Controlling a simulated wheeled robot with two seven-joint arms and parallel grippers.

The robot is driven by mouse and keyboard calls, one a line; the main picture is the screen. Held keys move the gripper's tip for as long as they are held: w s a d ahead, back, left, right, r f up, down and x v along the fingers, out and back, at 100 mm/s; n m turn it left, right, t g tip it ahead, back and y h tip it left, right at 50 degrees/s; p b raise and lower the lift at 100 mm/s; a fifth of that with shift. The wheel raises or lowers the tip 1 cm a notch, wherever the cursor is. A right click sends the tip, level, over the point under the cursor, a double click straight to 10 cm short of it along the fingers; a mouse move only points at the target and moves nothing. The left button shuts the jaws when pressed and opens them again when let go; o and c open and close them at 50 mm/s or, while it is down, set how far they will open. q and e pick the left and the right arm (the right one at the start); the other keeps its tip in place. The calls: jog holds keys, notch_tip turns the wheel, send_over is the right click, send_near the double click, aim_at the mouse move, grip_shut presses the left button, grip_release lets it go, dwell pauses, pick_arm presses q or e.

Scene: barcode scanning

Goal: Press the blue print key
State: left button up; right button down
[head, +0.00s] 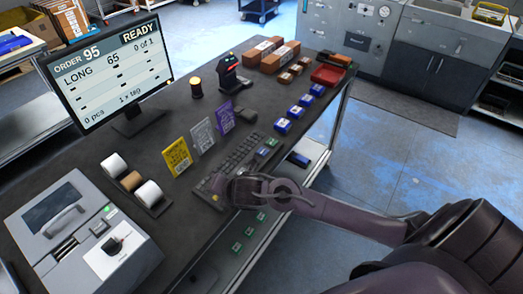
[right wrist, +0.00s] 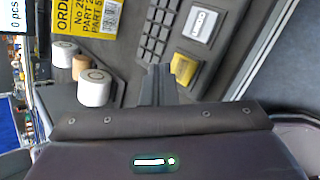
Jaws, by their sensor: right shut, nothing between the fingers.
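The dark keyboard (head: 236,157) lies on the table, partly covered by my right gripper in the head view. It also shows in the right wrist view (right wrist: 156,38). Along its edge there I see a yellow key (right wrist: 186,65) and a white key with dark lettering (right wrist: 203,27). My right gripper (head: 222,187) is shut and empty, low over the near-left end of the keyboard. Its fingertips (right wrist: 158,72) point at the keyboard, left of the yellow key. I cannot tell whether they touch. My left gripper is out of view.
The monitor (head: 110,75) reads READY, order 95. A printer (head: 75,235) stands at near left beside label rolls (head: 147,195). A yellow card (head: 177,157) stands behind the keyboard. Small blue boxes (head: 283,126) line the right edge. A black scanner (head: 229,72) stands behind.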

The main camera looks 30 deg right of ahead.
aim_at(265, 153)
jog(key=w+d+r+n, duration=0.1)
jog(key=w+d+n, duration=0.1)
jog(key=n, duration=0.1)
jog(key=w+d+r+n, duration=0.1)
jog(key=w+d+n, duration=0.1)
jog(key=d+n, duration=0.1)
jog(key=w+d+r+n, duration=0.1)
jog(key=w+d+n, duration=0.1)
jog(key=n, duration=0.2)
jog(key=shift+w+d+n+t, duration=0.1)
jog(key=shift+d+n+t, duration=0.2)
jog(key=shift+d+n, duration=0.1)
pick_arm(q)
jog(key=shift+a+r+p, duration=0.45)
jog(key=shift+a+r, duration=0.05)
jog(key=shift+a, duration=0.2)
pick_arm(e)
jog(key=w+d+r+n, duration=0.1)
jog(key=d+r+n, duration=0.1)
jog(key=d+n, duration=0.2)
jog(key=w+d+r+n+h, duration=0.1)
jog(key=d+r+n, duration=0.2)
jog(key=d, duration=0.6)
jog(key=shift+w+d+n, duration=0.15)
jog(key=shift+w+n, duration=0.1)
jog(key=shift+n, duration=0.55)
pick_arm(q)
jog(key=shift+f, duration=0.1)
pick_arm(e)
jog(key=shift+f, duration=0.2)
